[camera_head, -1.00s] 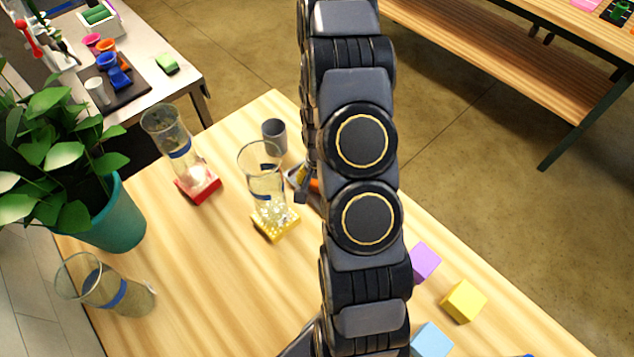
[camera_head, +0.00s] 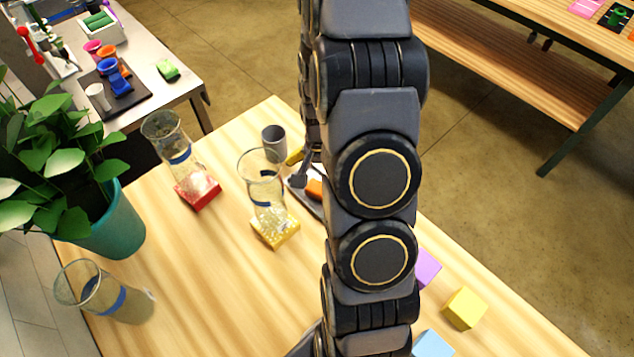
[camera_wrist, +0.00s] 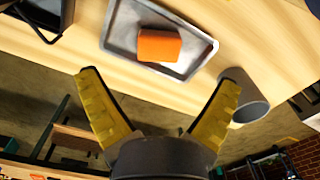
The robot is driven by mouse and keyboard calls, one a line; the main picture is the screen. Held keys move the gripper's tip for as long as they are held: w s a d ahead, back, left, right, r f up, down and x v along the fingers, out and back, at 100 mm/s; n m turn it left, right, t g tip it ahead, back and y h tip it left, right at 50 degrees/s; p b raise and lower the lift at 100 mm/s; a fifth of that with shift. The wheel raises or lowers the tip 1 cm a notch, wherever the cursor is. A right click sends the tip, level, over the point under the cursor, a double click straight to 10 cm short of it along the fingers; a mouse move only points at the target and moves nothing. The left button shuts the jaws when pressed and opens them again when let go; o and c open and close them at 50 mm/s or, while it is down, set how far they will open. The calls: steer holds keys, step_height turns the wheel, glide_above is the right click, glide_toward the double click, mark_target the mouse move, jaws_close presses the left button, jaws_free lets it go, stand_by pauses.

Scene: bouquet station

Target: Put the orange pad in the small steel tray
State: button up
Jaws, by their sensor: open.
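The orange pad (camera_wrist: 160,46) lies inside the small steel tray (camera_wrist: 122,36) in the wrist view, resting on the tray floor with bare tray around it. In the head view, part of the orange pad (camera_head: 314,188) and part of the tray (camera_head: 305,195) show left of my arm, which hides the rest. My gripper (camera_wrist: 158,88) is open, with its yellow fingers spread and nothing between them. It is apart from the pad, which lies beyond the fingertips. In the head view, one yellow finger (camera_head: 295,156) shows beside my arm.
A grey cup (camera_head: 274,138) stands close to the tray. A glass vase on a yellow block (camera_head: 275,232) and another on a red block (camera_head: 198,192) stand to the left. Purple (camera_head: 427,268), yellow (camera_head: 464,307) and light blue (camera_head: 432,344) blocks lie right of my arm. The table's front middle is clear.

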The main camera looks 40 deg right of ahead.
steer(key=shift+r, duration=2.25)
